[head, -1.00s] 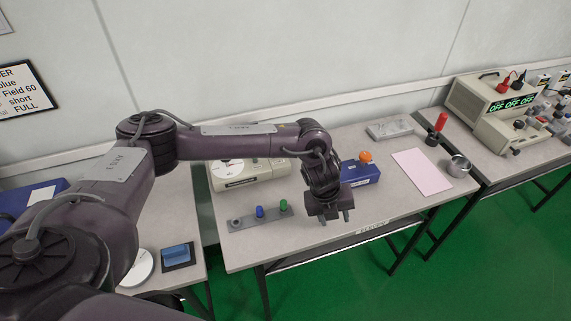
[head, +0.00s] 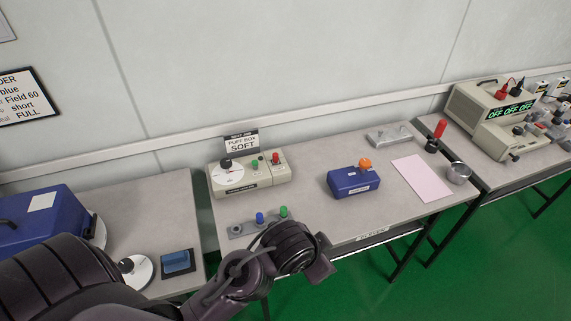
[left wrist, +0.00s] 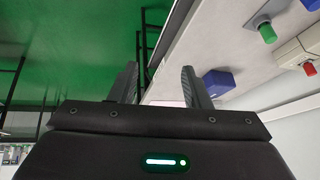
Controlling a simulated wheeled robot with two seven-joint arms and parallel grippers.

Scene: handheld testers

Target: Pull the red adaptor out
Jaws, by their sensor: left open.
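A small red piece, which I take for the red adaptor (head: 275,158), stands upright on the right section of the beige puff box (head: 235,188). A red piece on a pale box also shows at the right edge of the left wrist view (left wrist: 310,69). My left gripper (left wrist: 160,85) is open, with nothing between its fingers. In the head view, my left gripper (head: 319,266) is at the table's front edge, in front of and right of the puff box and apart from it. Its fingertips are hard to make out there. My right gripper is not in view.
A grey rack (head: 236,231) with a blue adaptor (head: 260,218) and a green adaptor (head: 283,212) lies close to my left wrist. A pink sheet (head: 421,176) lies farther right.

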